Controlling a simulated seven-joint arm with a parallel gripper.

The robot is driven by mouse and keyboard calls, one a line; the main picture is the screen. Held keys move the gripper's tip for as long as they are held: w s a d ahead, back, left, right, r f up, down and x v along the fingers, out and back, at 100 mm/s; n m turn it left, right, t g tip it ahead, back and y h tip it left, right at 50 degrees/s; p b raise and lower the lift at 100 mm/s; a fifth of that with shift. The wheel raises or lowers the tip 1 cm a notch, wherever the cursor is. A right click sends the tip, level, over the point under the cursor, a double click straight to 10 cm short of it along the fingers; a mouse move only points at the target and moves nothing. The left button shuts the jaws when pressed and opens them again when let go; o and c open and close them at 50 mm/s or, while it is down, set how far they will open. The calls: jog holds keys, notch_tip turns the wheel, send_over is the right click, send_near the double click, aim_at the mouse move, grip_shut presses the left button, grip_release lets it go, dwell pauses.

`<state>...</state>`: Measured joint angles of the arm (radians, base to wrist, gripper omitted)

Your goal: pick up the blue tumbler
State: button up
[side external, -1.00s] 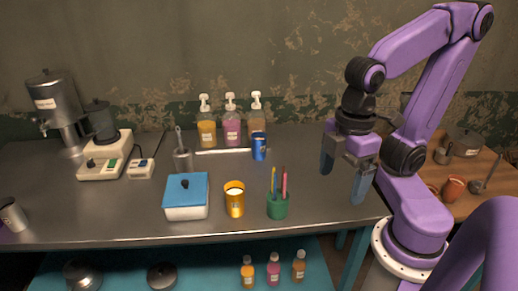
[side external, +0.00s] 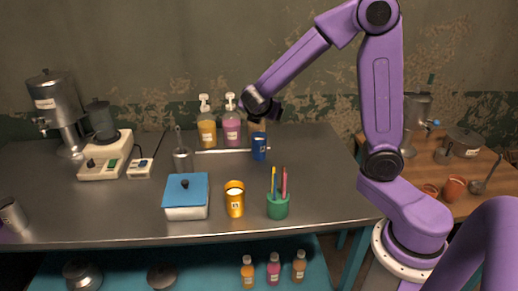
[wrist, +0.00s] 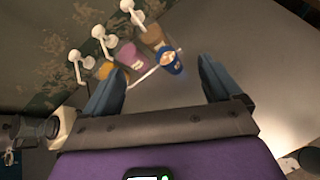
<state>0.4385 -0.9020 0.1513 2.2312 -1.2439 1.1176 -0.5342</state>
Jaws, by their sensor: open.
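The blue tumbler (side external: 259,147) stands upright on the grey metal table (side external: 330,185), just in front of the pump bottles. In the wrist view the blue tumbler (wrist: 170,64) shows between and beyond my two blue fingertips. My gripper (wrist: 162,70) is open with nothing between its fingers. In the side view my wrist is above and behind the tumbler, near the right-hand pump bottle. The fingers are hard to make out there. The tumbler and fingers look apart.
Several pump bottles (side external: 231,130) stand close behind the tumbler; the right-hand one is partly hidden by my wrist. The table right of the tumbler is clear.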

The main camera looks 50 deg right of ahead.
jog(key=w+d+n+t+h, duration=0.1)
jog(key=w+d+n+h, duration=0.1)
jog(key=w+d+n, duration=0.3)
jog(key=m, duration=0.1)
send_near(259, 147)
jog(key=w+d, duration=0.2)
jog(key=x, duration=1.1)
jog(key=shift+w+d+r, duration=0.1)
jog(key=shift+d, duration=0.35)
jog(key=shift+c, duration=0.3)
jog(key=c, duration=1.3)
jog(key=shift+o, duration=0.2)
jog(key=shift+r, duration=0.1)
